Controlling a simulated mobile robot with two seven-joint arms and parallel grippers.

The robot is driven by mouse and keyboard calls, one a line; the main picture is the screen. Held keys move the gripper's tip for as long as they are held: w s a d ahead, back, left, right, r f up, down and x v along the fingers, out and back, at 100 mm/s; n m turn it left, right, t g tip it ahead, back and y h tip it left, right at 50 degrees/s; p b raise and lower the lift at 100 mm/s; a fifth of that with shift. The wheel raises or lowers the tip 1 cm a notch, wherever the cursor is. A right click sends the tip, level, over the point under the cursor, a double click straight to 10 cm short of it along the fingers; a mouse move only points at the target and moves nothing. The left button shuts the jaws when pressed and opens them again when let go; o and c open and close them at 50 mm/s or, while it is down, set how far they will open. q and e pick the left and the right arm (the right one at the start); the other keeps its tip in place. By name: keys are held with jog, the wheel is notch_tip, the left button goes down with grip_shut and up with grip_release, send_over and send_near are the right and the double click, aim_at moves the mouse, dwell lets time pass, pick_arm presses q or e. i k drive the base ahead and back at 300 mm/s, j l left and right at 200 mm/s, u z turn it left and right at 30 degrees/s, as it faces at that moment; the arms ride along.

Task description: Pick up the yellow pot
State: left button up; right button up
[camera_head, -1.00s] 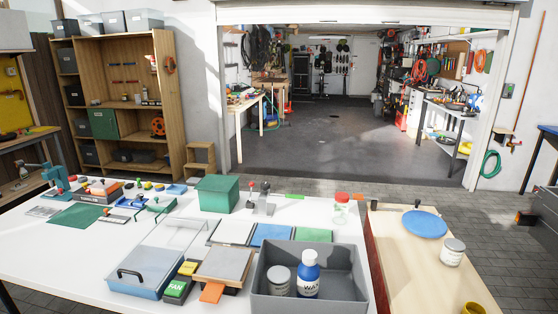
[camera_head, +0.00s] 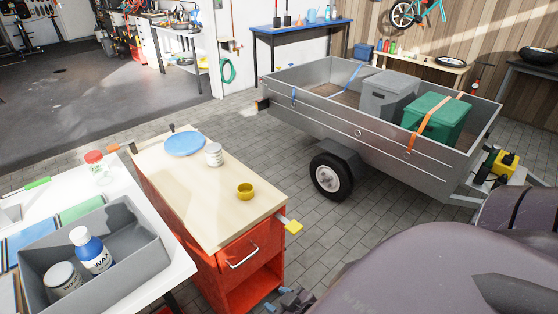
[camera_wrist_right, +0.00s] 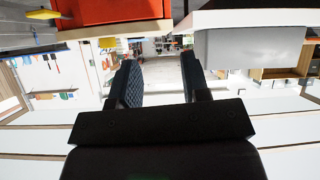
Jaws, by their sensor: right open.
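The yellow pot (camera_head: 245,191) stands on the pale wooden top of the red cabinet (camera_head: 225,210), near its right front corner. A small yellow shape above the cabinet's edge also shows in the upside-down right wrist view (camera_wrist_right: 107,42); it is too small to tell surely as the pot. My right gripper (camera_head: 290,299) is at the bottom edge of the head view, low in front of the cabinet and apart from the pot. In the right wrist view its two dark fingers (camera_wrist_right: 160,75) are spread with nothing between them. My left gripper is not in view.
A blue plate (camera_head: 185,144) and a white-lidded jar (camera_head: 213,154) stand farther back on the cabinet top. A yellow-ended piece (camera_head: 292,226) sticks out at its right side. A grey bin (camera_head: 135,262) with bottles is on the white table at left. A trailer (camera_head: 330,112) stands behind.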

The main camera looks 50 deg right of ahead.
aim_at(246, 191)
jog(key=z, duration=1.15)
jog(key=i+j+u, duration=0.1)
jog(key=i+u, duration=0.15)
jog(key=u, duration=0.2)
jog(key=i+u, duration=0.25)
jog(key=u, duration=0.2)
